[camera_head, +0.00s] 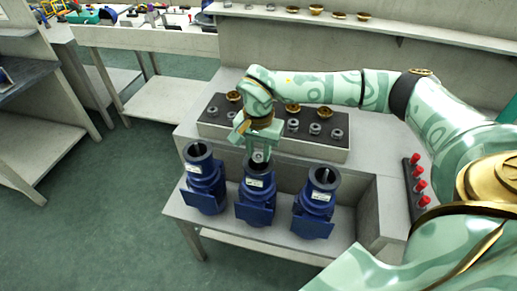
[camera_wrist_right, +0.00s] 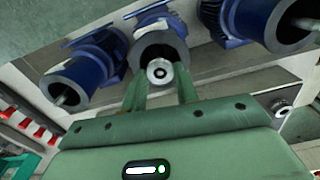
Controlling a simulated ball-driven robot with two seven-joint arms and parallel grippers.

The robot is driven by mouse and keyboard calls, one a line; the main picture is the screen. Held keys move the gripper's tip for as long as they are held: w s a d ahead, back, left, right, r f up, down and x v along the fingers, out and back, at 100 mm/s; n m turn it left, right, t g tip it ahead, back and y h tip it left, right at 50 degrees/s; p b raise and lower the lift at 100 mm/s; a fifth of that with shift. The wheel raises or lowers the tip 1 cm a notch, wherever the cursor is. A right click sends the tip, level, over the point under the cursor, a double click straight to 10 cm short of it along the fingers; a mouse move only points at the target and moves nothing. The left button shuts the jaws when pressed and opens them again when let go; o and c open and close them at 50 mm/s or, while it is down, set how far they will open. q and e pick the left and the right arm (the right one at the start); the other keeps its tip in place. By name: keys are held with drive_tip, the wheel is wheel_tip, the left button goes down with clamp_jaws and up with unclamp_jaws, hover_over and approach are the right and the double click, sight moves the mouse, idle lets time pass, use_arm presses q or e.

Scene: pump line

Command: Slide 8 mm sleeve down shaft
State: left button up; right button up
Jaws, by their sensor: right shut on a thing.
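Three blue pumps stand in a row on the bench: the left pump (camera_head: 205,185), the middle pump (camera_head: 257,205) and the right pump (camera_head: 314,212). My right gripper (camera_head: 260,157) points down at the middle pump's open top. It is shut on a small grey sleeve (camera_head: 259,156), which also shows between the fingers in the right wrist view (camera_wrist_right: 159,71). The sleeve is in line with the middle pump's dark bore (camera_wrist_right: 157,49); I cannot tell whether it is around the shaft, as the middle shaft is hidden. A shaft shows in the left pump (camera_head: 197,150). My left gripper is not in view.
A dark tray (camera_head: 215,117) behind the pumps holds several grey and brass rings. A rack with several red-capped items (camera_head: 421,187) stands at the right. A shelf (camera_head: 400,31) with brass parts runs along the back. Green floor (camera_head: 110,215) lies open at the left.

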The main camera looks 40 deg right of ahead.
drive_tip(key=o, duration=1)
wheel_tip(320, 180, up, 16)
drive_tip(key=p, duration=0.4)
drive_tip(key=shift+r, duration=0.2)
